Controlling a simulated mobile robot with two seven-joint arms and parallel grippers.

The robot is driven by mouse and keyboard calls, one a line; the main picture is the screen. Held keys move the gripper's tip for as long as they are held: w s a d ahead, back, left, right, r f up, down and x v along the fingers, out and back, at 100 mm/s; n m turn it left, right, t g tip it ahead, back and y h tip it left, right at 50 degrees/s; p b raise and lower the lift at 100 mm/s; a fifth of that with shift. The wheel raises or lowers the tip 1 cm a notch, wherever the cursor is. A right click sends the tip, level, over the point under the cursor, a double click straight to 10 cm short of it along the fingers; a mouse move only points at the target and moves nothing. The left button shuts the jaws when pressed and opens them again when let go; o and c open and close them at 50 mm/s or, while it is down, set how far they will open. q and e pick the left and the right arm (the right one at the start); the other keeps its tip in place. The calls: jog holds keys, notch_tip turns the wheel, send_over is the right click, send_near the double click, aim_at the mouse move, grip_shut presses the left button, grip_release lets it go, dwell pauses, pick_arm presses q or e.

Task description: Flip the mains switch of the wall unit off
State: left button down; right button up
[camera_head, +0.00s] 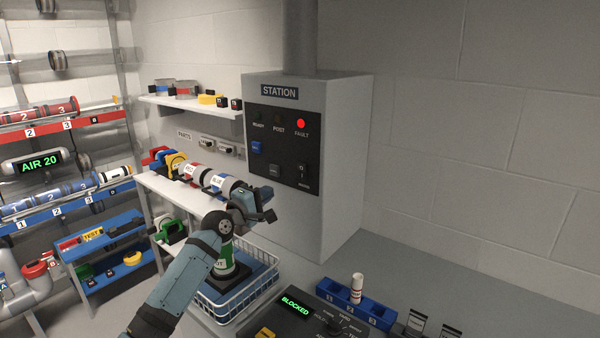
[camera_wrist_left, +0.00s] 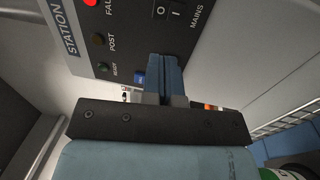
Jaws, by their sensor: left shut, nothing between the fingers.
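The wall unit (camera_head: 345,150) is a grey box labelled STATION with a dark front panel. Its mains switch (camera_head: 302,171), a black rocker marked 0 and I, sits at the panel's lower right above the MAINS label. The switch also shows at the top of the left wrist view (camera_wrist_left: 168,11); which side is pressed in is too small to tell. My left gripper (camera_head: 268,203) is shut and empty, below and left of the switch, apart from it. In the left wrist view its closed fingers (camera_wrist_left: 164,72) point toward the panel. My right gripper is out of view.
A red FAULT lamp (camera_head: 300,123) is lit; a blue button (camera_head: 257,147) sits at the panel's left. Below are a wire basket (camera_head: 236,310), a console display reading BLOCKED (camera_head: 295,304) and a blue rack (camera_head: 377,314). Shelves with spools stand left. The wall right of the unit is clear.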

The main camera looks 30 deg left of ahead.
aim_at(303, 168)
pick_arm(q)
jog(key=w, duration=0.4)
jog(key=w+r, duration=0.1)
jog(key=w, duration=0.3)
jog(key=w+d+p, duration=0.1)
jog(key=w, duration=0.4)
jog(key=shift+r, duration=0.25)
jog(key=shift+w+d, duration=0.1)
jog(key=shift+w, duration=0.3)
jog(key=shift+r, duration=0.15)
jog(key=shift+w+r+p, duration=0.2)
jog(key=shift+r+p, duration=0.05)
jog(key=shift+p, duration=0.7)
jog(key=shift+f+b, duration=0.3)
